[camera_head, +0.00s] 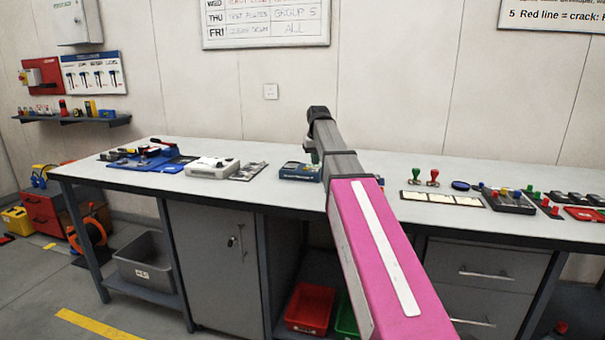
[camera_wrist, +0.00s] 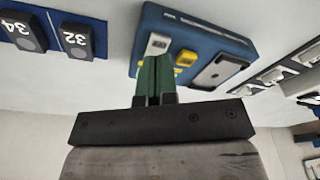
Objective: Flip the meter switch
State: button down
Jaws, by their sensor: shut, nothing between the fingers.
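The meter is a blue box (camera_head: 299,171) on the workbench, partly hidden by my arm in the head view. In the wrist view the blue meter (camera_wrist: 195,22) shows a grey-white display panel (camera_wrist: 217,70), yellow knobs (camera_wrist: 185,58) and a small pale switch plate (camera_wrist: 158,44). My gripper (camera_wrist: 155,62) is shut and empty. Its green fingertips are right by the switch plate and overlap its lower edge in the picture. I cannot tell whether they touch it. The switch's position is too small to tell.
A white device (camera_head: 212,168) and a dark flat tray (camera_head: 247,172) stand left of the meter. Black blocks numbered 32 and 34 (camera_wrist: 74,40) are near the meter in the wrist view.

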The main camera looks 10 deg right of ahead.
jog(key=shift+r, duration=2.45)
